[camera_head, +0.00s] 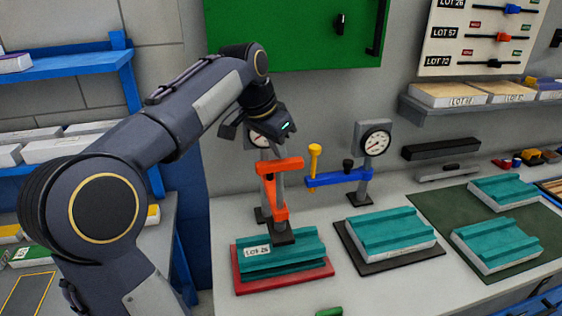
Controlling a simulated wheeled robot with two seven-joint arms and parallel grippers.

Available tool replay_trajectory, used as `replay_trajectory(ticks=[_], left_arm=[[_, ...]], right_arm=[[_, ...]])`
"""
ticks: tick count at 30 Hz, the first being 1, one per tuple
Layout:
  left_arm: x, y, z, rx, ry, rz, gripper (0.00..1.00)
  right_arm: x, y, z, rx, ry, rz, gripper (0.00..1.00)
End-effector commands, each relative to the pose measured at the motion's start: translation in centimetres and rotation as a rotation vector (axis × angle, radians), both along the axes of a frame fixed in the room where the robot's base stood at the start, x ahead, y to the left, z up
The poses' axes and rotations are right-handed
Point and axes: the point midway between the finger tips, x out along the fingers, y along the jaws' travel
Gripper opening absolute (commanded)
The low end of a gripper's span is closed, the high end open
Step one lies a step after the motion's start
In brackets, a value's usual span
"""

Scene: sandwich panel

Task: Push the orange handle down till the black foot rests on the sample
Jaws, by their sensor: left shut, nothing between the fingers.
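The orange handle (279,165) is the upper bar of a toggle clamp on the left stand, above a red base plate (285,286). An orange lower link (274,200) hangs below it. The black foot (284,236) is at the back part of the teal-topped sample (298,257) labelled LOT 26; I cannot tell whether it touches. My left gripper (276,146) is shut and empty, just above the orange handle; its fingertips are hard to make out, so I cannot tell whether they touch. My right gripper is out of view.
A second stand with a blue arm (338,179), a yellow knob (314,158) and a dial gauge (375,141) is to the right. Another teal sample (392,238) lies on a dark plate. More samples (497,240) lie on a green mat. A shelf (470,112) is behind.

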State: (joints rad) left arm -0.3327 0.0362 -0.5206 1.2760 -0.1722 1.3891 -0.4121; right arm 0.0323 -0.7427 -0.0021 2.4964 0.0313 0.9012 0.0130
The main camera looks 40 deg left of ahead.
Motion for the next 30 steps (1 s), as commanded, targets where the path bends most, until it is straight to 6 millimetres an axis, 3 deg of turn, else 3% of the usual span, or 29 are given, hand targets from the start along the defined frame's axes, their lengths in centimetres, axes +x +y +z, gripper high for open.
replay_trajectory(ticks=[30], left_arm=[[0.0,0.0,-3.2,0.0,0.002,0.0,0.0]], right_arm=[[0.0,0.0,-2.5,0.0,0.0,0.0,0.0]])
